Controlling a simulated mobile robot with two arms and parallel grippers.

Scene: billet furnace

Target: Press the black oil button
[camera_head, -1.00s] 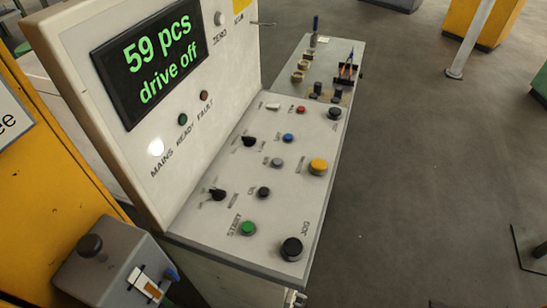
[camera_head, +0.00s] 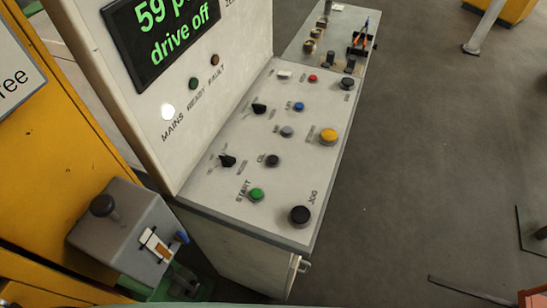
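The sloped control panel (camera_head: 238,195) carries several buttons and knobs. A small black button (camera_head: 272,160) sits in its middle, beside a short label too small to read surely; it looks like the oil button. A green button (camera_head: 256,194) marked START is below it, and a large black button (camera_head: 299,215) marked JOG is at the lower right corner. A black knob (camera_head: 227,160) is to its left, and a grey button (camera_head: 287,131) is above it. Neither of my grippers is in view.
The upright display (camera_head: 160,38) reads "drive off" behind the panel. A grey box (camera_head: 125,225) with a black knob stands at the lower left, by a yellow cabinet (camera_head: 60,140). Open floor (camera_head: 420,170) lies to the right.

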